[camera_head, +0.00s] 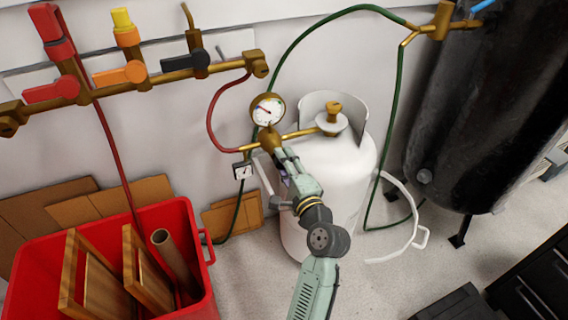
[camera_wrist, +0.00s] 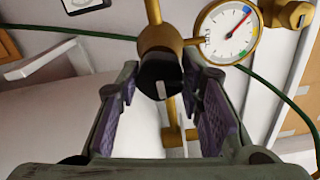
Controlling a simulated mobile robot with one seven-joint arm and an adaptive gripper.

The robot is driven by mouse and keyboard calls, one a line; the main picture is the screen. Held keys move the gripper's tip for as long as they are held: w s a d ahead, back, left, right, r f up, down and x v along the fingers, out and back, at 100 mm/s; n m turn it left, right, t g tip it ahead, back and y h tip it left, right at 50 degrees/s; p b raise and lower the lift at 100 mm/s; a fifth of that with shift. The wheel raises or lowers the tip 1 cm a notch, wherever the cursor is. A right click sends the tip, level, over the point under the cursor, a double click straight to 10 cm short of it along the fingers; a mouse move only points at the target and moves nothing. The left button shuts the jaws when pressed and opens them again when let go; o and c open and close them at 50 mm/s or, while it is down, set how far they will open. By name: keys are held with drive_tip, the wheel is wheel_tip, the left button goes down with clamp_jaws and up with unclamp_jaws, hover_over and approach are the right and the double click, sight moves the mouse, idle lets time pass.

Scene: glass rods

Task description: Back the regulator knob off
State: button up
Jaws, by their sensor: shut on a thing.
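The regulator's brass body (camera_head: 268,138) sits below a round dial gauge (camera_head: 267,110), in front of the wall and beside the white gas cylinder (camera_head: 340,185). In the wrist view the black regulator knob (camera_wrist: 158,72), with a pale mark on its face, points toward the camera from the brass body (camera_wrist: 160,38). My gripper (camera_wrist: 161,80) has its purple-padded fingers on either side of the knob and is shut on it. The gauge (camera_wrist: 230,30) shows at upper right with a red needle. In the head view my gripper (camera_head: 281,160) hides the knob.
A brass manifold with valve levers (camera_head: 135,75) runs along the wall at left. A red crate (camera_head: 185,220) with wooden pieces stands lower left. Green hose (camera_head: 300,40) arches over the cylinder. A black tank (camera_head: 480,110) stands at right. A small square dial (camera_head: 243,170) hangs left of my gripper.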

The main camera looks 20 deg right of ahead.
drive_tip(key=o, duration=1.2)
drive_tip(key=shift+c, duration=0.2)
drive_tip(key=s, duration=0.7)
drive_tip(key=shift+s, duration=0.3)
drive_tip(key=shift+d, duration=0.1)
